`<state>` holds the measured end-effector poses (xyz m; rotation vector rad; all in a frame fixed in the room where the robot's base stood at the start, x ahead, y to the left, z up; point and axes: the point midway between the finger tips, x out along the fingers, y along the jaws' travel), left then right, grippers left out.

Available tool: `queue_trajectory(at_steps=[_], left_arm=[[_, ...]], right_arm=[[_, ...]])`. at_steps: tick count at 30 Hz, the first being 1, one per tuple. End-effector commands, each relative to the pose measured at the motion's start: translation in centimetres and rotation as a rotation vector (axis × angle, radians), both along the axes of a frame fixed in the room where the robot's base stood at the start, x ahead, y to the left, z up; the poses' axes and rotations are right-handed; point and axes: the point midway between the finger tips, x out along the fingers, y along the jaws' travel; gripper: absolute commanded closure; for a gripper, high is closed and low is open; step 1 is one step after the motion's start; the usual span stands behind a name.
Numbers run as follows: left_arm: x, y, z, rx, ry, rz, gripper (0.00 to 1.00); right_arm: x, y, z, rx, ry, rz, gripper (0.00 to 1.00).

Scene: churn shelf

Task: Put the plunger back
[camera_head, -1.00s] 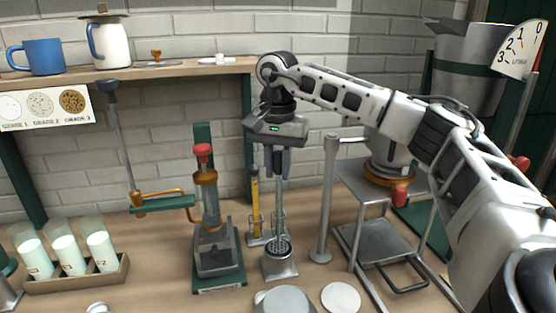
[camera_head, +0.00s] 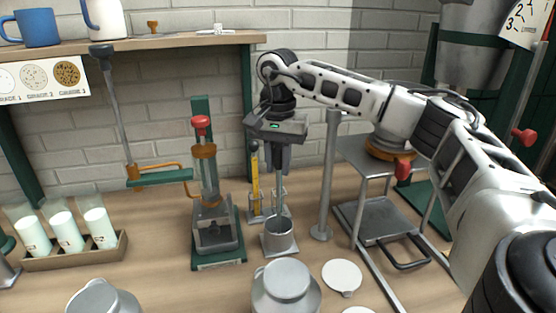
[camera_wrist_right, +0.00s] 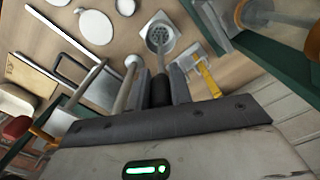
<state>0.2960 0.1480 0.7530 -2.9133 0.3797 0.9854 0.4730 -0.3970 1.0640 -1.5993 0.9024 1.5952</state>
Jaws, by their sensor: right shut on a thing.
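The plunger is a thin metal rod (camera_head: 278,198) with a perforated disc (camera_wrist_right: 157,38) at its lower end. My right gripper (camera_head: 278,160) is shut on the dark grip (camera_wrist_right: 160,90) at its upper end and holds it upright. The rod goes down into a small open metal cup (camera_head: 278,236) on a square base. In the right wrist view the disc shows inside the cup mouth; in the head view the cup wall hides it. I cannot tell if it touches the bottom. My left gripper is not in view.
A green press with a glass cylinder (camera_head: 208,175) stands left of the cup, and a yellow-marked stick (camera_head: 255,180) behind it. A metal post (camera_head: 327,180) and rack (camera_head: 375,218) stand right. Cans (camera_head: 286,288) and a white disc (camera_head: 342,276) lie in front.

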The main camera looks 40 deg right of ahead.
Motion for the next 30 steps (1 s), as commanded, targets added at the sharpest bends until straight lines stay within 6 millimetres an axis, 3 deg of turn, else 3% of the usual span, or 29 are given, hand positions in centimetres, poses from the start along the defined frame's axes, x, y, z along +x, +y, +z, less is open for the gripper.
queue_trajectory(at_steps=[3,4,6,7,16,20,29,30], left_arm=[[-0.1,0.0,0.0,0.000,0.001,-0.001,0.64],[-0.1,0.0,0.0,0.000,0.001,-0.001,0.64],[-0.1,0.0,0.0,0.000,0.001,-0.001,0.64],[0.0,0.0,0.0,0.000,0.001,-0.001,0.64],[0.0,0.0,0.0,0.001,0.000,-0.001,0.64],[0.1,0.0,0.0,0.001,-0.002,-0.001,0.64],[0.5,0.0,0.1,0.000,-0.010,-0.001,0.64],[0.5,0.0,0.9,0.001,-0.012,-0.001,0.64]], right_arm=[[0.0,0.0,0.0,0.001,-0.001,0.000,1.00],[0.0,0.0,0.0,0.001,-0.001,0.000,0.76],[0.0,0.0,0.0,0.001,-0.001,0.000,0.57],[0.0,0.0,0.0,0.000,0.000,0.000,0.53],[0.0,0.0,0.2,0.000,0.000,0.000,0.53],[0.1,0.0,1.4,0.000,-0.002,0.000,0.53],[0.1,0.1,8.2,0.002,-0.006,0.001,0.53],[0.1,0.1,9.7,0.000,-0.006,0.001,0.53]])
